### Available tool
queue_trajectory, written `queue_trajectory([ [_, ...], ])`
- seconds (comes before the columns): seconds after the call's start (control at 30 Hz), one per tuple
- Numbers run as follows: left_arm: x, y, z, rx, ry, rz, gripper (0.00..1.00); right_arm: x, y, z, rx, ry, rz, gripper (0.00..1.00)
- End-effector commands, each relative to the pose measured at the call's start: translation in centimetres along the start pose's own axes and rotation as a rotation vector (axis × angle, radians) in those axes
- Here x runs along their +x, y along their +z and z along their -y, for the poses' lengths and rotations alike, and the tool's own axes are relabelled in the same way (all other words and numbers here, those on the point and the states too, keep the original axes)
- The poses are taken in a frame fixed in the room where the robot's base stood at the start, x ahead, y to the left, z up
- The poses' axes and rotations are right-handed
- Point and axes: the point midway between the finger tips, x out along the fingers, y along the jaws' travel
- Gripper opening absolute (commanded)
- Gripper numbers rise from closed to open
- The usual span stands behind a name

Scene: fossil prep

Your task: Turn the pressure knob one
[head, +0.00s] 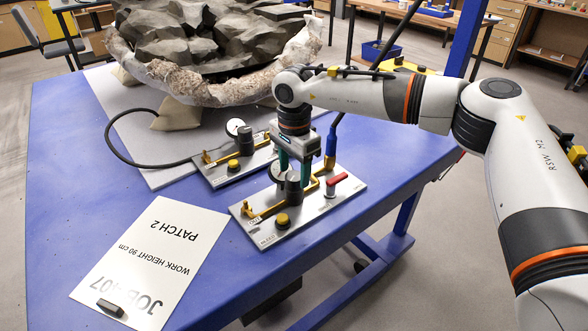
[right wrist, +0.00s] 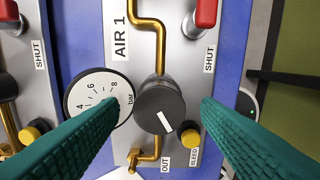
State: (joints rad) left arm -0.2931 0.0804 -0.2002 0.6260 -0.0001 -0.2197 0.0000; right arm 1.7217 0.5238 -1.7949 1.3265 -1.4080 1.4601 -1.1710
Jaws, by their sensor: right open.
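The AIR 1 panel is a grey plate (head: 264,238) with brass pipe on the blue table. Its dark pressure knob (right wrist: 160,107) has a white mark pointing to the lower right in the right wrist view; it also shows in the head view (head: 293,191). A round white gauge (right wrist: 90,98) marked in bar sits beside the knob; its needle is unclear. My right gripper (head: 294,172) is open above the panel. In the right wrist view its teal fingers lie on either side of the knob, with visible gaps. My left gripper is out of view.
The panel also has a red lever (head: 337,180) by a SHUT label and a yellow bleed knob (head: 283,220). A second valve panel (head: 224,176) stands close behind left. A large fossil block (head: 210,45) lies beyond.

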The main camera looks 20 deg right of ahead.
Motion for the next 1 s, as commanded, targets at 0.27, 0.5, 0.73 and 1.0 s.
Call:
queue_trajectory([
  [0.27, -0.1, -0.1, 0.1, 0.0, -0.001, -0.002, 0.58, 1.0, 0.0, 0.0, -0.001, 0.0, 0.0, 0.58],
  [0.5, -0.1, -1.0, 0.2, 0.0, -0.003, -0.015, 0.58, 1.0, -0.1, 0.0, -0.001, 0.0, 0.0, 0.42],
  [0.73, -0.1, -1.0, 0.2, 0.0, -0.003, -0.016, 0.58, 0.9, -0.1, 0.0, 0.0, 0.0, -0.001, 0.13],
  [1.0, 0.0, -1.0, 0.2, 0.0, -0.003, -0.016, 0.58, 0.9, -0.1, 0.0, 0.046, 0.0, -0.002, 0.13],
])
